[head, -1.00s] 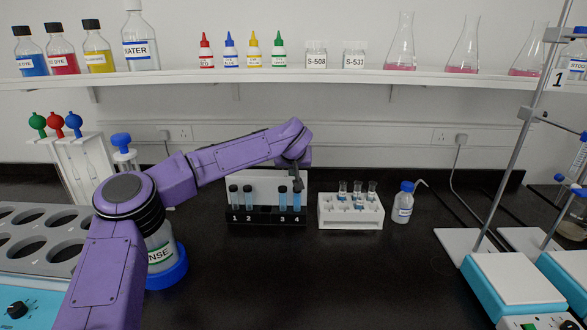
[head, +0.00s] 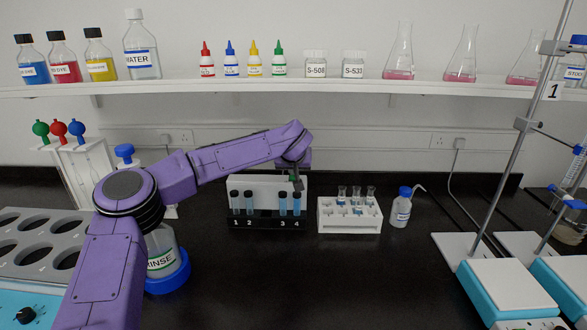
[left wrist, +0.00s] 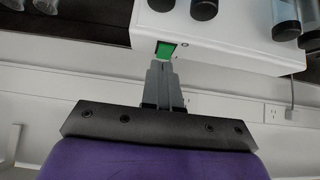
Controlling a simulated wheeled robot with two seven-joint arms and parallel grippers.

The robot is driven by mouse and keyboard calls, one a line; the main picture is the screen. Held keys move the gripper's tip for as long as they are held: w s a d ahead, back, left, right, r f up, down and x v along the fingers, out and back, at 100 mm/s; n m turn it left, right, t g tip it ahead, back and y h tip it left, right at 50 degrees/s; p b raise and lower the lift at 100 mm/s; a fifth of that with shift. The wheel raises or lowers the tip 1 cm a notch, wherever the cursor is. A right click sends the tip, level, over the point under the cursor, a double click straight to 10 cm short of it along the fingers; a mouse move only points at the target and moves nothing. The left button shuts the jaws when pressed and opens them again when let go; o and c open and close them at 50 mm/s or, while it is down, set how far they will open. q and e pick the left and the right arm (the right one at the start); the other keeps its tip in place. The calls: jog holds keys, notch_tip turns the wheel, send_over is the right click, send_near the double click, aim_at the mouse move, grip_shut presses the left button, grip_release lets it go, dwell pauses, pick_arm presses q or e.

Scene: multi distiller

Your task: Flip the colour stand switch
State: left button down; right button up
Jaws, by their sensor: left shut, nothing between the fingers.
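The colour stand (head: 266,217) is a black rack with a white back panel, holding dark-capped blue vials at numbers 1 to 4. Its green switch (left wrist: 166,50) shows in the left wrist view on a white face of the stand. In the head view a bit of green shows near the top right of the panel. My left gripper (left wrist: 161,66) is shut and empty, its fingertips right at the switch's edge. I cannot tell whether they touch it. In the head view the left gripper (head: 297,184) is at the panel's upper right. My right gripper is not in view.
A white rack (head: 349,222) with small glass tubes stands just right of the stand, and a blue-capped wash bottle (head: 401,208) beyond it. A rinse jar (head: 161,256) is beside my left arm. The front middle of the black bench is clear.

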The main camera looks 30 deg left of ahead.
pick_arm(q)
jog(key=p+v, duration=0.2)
jog(key=v, duration=1.1)
jog(key=shift+r, duration=0.2)
jog(key=shift+w+a, duration=0.1)
jog(key=shift+a, duration=0.05)
